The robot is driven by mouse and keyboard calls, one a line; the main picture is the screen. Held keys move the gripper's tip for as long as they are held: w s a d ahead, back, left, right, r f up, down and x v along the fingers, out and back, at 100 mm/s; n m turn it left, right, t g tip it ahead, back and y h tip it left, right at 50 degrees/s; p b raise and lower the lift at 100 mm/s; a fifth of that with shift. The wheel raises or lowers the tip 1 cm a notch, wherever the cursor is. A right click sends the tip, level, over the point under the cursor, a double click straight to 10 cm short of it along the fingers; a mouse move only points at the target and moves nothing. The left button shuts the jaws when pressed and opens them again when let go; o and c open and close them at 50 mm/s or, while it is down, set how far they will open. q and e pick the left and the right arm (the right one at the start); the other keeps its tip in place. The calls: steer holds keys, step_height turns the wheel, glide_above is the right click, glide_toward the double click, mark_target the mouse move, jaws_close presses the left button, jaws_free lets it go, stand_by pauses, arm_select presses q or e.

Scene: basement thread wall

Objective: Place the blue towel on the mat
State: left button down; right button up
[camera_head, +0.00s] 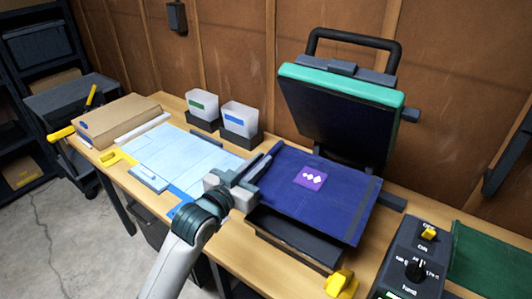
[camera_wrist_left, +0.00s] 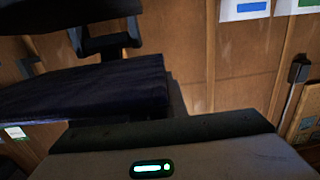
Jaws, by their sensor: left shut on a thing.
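The blue towel (camera_head: 325,205) is dark navy with a purple patch (camera_head: 310,178) bearing white diamonds. It lies flat on the lower plate of an open heat press. My left gripper (camera_head: 258,172) is at the towel's left edge, shut on it. The grip itself is small and partly hidden by the fingers. In the left wrist view, the dark towel (camera_wrist_left: 95,85) shows at the left, behind my gripper's body. The mat (camera_head: 165,150) is light blue with faint lines and lies flat on the table left of the press. My right gripper is not in view.
The press's raised upper plate (camera_head: 340,105) stands over the towel's back. Two white bins (camera_head: 240,119) stand behind the mat. A cardboard box (camera_head: 120,118) is at the left and a small pale blue block (camera_head: 148,178) sits at the mat's front. A control box (camera_head: 412,262) stands front right.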

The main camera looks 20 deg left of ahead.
arm_select(q)
steer(key=s+a+f+n+y, duration=0.1)
steer(key=s+a+n+y, duration=0.1)
steer(key=s, duration=0.7)
steer(key=n+y, duration=0.1)
steer(key=y, duration=0.1)
steer(key=shift+s+f+y, duration=0.25)
steer(key=shift+f+y, duration=0.1)
steer(key=shift+y, duration=0.05)
